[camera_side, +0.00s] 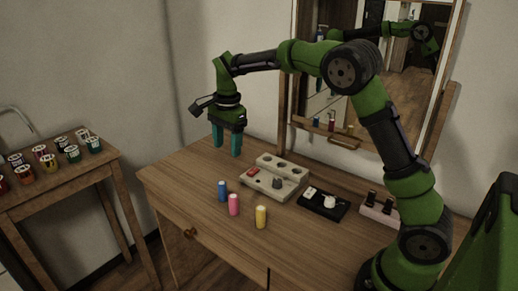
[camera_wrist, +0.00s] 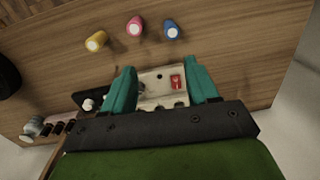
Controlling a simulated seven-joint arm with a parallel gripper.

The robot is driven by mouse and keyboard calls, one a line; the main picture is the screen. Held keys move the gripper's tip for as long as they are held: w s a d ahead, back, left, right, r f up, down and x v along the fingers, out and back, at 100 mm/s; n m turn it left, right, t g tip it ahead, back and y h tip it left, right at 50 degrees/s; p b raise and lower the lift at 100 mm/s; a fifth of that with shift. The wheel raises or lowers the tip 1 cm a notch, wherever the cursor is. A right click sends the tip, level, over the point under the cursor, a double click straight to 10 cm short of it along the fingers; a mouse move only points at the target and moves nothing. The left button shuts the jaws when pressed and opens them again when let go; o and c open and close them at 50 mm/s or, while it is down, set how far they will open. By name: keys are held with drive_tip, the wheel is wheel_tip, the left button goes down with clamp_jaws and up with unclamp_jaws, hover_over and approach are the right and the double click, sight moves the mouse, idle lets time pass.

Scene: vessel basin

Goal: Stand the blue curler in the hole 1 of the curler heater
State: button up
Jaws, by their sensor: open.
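The blue curler (camera_side: 222,191) stands upright on the table, left of a pink curler (camera_side: 234,205) and a yellow curler (camera_side: 261,217). In the wrist view the blue curler (camera_wrist: 174,30) is the rightmost of the three. The curler heater (camera_side: 262,187) is a pale block with a red switch, several dark holes and a grey knob-like piece on it. It also shows in the wrist view (camera_wrist: 152,90), partly hidden by my fingers. My gripper (camera_side: 227,152) has teal fingers, open and empty, pointing down above the table's back left. I cannot read the hole numbers.
A black tray (camera_side: 318,208) with a white item lies right of the heater, and a pale pink holder (camera_side: 377,212) with dark pieces stands farther right. A mirror (camera_side: 372,75) rises behind. A side table (camera_side: 50,185) with several spools stands left. The table's front left is clear.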

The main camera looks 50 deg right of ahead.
drive_tip(key=w+m, duration=0.2)
drive_tip(key=m, duration=0.5)
hover_over(222, 183)
drive_tip(key=shift+g, duration=0.3)
drive_tip(key=f, duration=1)
drive_tip(key=shift+s+d, duration=0.1)
drive_tip(key=shift+s, duration=0.15)
drive_tip(key=shift+w+f, duration=0.15)
drive_tip(key=shift+f, duration=1.15)
drive_tip(key=shift+w+f, duration=0.15)
drive_tip(key=shift+f, duration=1.15)
clamp_jaws()
